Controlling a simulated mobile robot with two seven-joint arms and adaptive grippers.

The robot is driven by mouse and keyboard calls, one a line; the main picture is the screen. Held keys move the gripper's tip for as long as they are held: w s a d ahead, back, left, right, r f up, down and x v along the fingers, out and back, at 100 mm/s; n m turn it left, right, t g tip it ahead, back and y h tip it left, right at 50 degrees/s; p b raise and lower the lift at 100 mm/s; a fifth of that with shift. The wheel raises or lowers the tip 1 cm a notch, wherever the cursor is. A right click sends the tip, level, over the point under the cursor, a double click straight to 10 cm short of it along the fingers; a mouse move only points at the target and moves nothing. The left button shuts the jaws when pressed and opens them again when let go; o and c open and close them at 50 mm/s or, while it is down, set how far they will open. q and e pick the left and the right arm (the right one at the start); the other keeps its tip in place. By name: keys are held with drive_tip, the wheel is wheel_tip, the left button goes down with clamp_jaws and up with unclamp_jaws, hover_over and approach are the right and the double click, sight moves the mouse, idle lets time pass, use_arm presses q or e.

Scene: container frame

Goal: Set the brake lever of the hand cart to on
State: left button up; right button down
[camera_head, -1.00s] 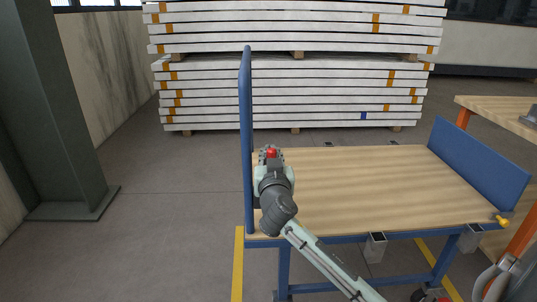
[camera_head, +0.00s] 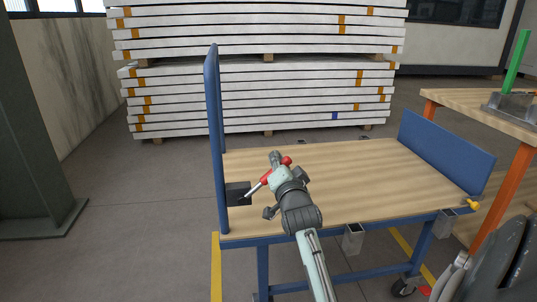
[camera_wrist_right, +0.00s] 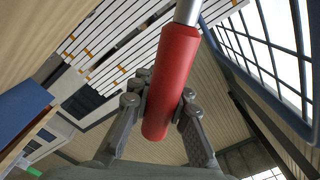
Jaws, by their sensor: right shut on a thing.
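The hand cart has a wooden deck (camera_head: 350,185), a blue tubular handle frame (camera_head: 213,130) on the left and a blue end panel (camera_head: 445,146) on the right. The brake lever (camera_head: 256,188) is a thin metal rod with a red grip (camera_head: 286,160), rising to the right from a black box (camera_head: 238,193) at the handle frame. My right gripper (camera_head: 277,172) is shut on the red grip, above the deck's left part. In the right wrist view the red grip (camera_wrist_right: 171,82) lies between the fingers. My left gripper is not in view.
A stack of white boards (camera_head: 260,95) stands behind the cart. A wooden workbench (camera_head: 500,115) with orange legs is at the right. A dark green column (camera_head: 40,130) stands at the left. Grey floor (camera_head: 150,220) is open left of the cart.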

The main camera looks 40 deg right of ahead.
drive_tip(key=shift+s+d+f+m, duration=0.2)
drive_tip(key=shift+d+f+m, duration=0.1)
drive_tip(key=shift+f+m, duration=0.2)
drive_tip(key=shift+s+d+f+m, duration=0.15)
drive_tip(key=shift+d+f+m, duration=0.1)
drive_tip(key=shift+f+m, duration=0.2)
drive_tip(key=c, duration=1.7)
unclamp_jaws()
drive_tip(key=shift+c, duration=0.2)
wheel_tip(320, 180, up, 10)
